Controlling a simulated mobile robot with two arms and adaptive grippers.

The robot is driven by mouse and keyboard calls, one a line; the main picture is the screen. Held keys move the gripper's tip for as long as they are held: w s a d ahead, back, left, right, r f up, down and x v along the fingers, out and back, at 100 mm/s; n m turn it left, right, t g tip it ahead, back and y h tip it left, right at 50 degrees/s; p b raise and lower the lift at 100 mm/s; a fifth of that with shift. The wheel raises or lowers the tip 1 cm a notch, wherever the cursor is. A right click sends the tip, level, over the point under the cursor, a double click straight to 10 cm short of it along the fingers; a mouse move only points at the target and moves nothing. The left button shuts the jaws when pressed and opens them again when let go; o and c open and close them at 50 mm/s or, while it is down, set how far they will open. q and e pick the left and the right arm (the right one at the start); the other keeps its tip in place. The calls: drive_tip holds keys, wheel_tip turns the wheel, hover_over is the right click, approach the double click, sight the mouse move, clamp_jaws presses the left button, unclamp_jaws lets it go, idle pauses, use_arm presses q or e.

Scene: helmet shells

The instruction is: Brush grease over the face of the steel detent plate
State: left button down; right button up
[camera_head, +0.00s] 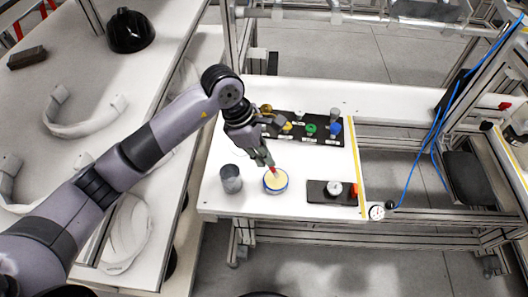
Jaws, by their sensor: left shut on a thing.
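My left gripper (264,158) reaches down over the white workbench and is shut on a small brush (272,170), of which only a short red and pale part shows. The brush's lower end is at a round tin (275,182) with pale yellow contents and a blue rim; I cannot tell whether it touches the contents. A round silver metal piece (334,188), probably the steel detent plate, sits on a dark rectangular base (318,193) to the right of the tin, apart from the gripper. My right gripper is not in view.
A grey metal cup (231,178) stands left of the tin. Behind, a black mat (297,128) holds several coloured knobs. An orange block (355,190) is at the base's right end. A round dial (377,212) is by the bench's front right corner. Bare bench lies behind the base.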

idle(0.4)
use_arm(q)
drive_tip(key=shift+f+b, duration=0.6)
idle(0.4)
drive_tip(key=shift+s+f+b, duration=0.1)
drive_tip(key=shift+b, duration=0.25)
idle(1.7)
wheel_tip(320, 180, up, 2)
drive_tip(key=shift+r+p, duration=0.1)
drive_tip(key=shift+p, duration=0.45)
drive_tip(key=shift+r+p, duration=0.95)
drive_tip(key=shift+r, duration=1.55)
